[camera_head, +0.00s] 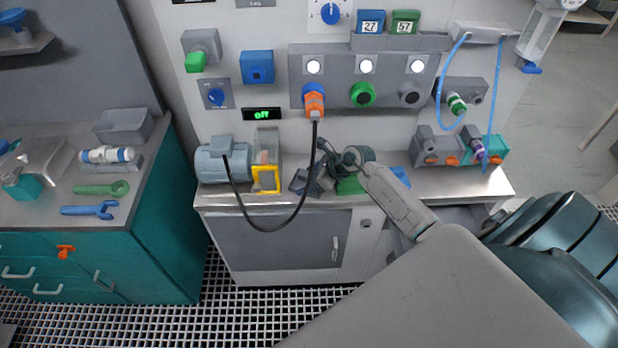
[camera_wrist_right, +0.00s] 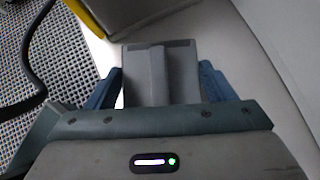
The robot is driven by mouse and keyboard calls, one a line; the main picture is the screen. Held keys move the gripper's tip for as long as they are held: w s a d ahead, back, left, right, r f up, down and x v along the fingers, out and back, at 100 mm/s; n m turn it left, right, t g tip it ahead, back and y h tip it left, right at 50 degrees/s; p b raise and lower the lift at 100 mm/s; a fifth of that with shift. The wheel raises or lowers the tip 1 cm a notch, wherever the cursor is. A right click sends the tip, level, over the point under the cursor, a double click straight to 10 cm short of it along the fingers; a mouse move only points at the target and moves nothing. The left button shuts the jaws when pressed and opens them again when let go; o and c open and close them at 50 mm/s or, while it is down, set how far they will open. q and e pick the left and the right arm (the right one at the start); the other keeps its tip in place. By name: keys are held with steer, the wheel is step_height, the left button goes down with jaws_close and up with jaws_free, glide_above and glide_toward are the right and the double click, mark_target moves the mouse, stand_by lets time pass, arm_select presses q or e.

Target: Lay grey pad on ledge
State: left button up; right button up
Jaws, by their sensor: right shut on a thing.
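My right gripper (camera_head: 318,178) reaches in from the right, low over the pale ledge (camera_head: 488,184) along the front of the wall unit. In the right wrist view, its two blue fingers (camera_wrist_right: 161,88) are shut on the grey pad (camera_wrist_right: 158,72), one on each side. The pad is a flat grey block with a raised rib down its middle. In the head view the pad is small and dark at the gripper's tip, so I cannot tell whether it touches the ledge. My left gripper is not in view.
A yellow-framed device (camera_head: 265,178) and a grey-blue motor (camera_head: 220,162) stand left of the gripper. A black cable (camera_head: 268,229) hangs in a loop from the orange plug (camera_head: 314,102). A green piece (camera_head: 350,186) and a blue piece (camera_head: 401,176) lie behind my arm.

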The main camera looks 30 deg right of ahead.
steer(key=o, duration=1)
steer(key=shift+f, duration=0.1)
steer(key=shift+r, duration=0.2)
steer(key=shift+s+d, duration=0.15)
steer(key=b+v, duration=0.3)
steer(key=v, duration=0.8)
steer(key=shift+s+r, duration=0.2)
steer(key=shift+r, duration=0.05)
steer(key=shift+d, duration=0.1)
